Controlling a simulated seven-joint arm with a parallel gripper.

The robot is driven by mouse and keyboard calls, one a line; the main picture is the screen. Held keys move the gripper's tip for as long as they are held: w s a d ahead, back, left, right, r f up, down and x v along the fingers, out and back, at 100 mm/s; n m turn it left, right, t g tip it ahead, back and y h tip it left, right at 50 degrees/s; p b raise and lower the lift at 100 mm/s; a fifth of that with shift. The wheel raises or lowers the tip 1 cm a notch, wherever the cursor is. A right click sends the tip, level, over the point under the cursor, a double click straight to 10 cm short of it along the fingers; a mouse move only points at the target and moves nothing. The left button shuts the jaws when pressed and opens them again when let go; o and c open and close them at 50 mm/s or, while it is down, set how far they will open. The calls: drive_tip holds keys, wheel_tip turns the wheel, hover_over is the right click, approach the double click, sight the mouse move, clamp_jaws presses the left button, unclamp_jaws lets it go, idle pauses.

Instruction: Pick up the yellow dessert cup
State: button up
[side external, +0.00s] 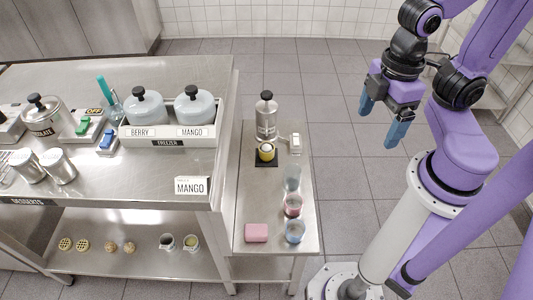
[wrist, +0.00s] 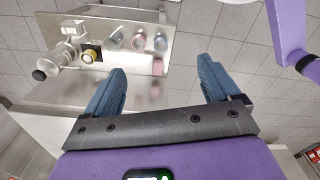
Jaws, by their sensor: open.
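The yellow dessert cup (side external: 267,153) stands upright on a black square pad on the small steel side table. In the wrist view the yellow cup (wrist: 88,56) is at the upper left, beyond my fingers. My gripper (side external: 382,121) hangs in the air to the right of the side table, apart from the cup and higher than it. Its blue fingers are spread and nothing is between them. In the wrist view my gripper (wrist: 162,85) also shows open and empty, over the floor and the table's edge.
Near the cup stand a metal bottle (side external: 266,115), a small white device (side external: 295,143), several glasses (side external: 293,205) and a pink block (side external: 256,233). At left a larger counter (side external: 150,182) holds the freezer box (side external: 168,142) and a MANGO sign (side external: 191,187). Floor separates my gripper from the table.

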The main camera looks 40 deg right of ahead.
wheel_tip(320, 180, up, 5)
drive_tip(key=n+t+h, duration=0.6)
drive_tip(key=n+h, duration=0.5)
drive_tip(key=h, duration=0.1)
hover_over(269, 147)
drive_tip(key=s+a, duration=0.2)
drive_tip(key=a, duration=0.2)
drive_tip(key=f, duration=4.3)
drive_tip(key=shift+w+d, duration=0.15)
drive_tip(key=shift+d, duration=0.1)
wheel_tip(269, 147, down, 3)
drive_tip(key=shift+r+h, duration=0.2)
drive_tip(key=shift+h, duration=0.1)
drive_tip(key=shift+x, duration=1.15)
drive_tip(key=shift+w+d+f, duration=0.1)
drive_tip(key=shift+w+d, duration=0.05)
drive_tip(key=shift+d, duration=0.15)
drive_tip(key=c, duration=1.1)
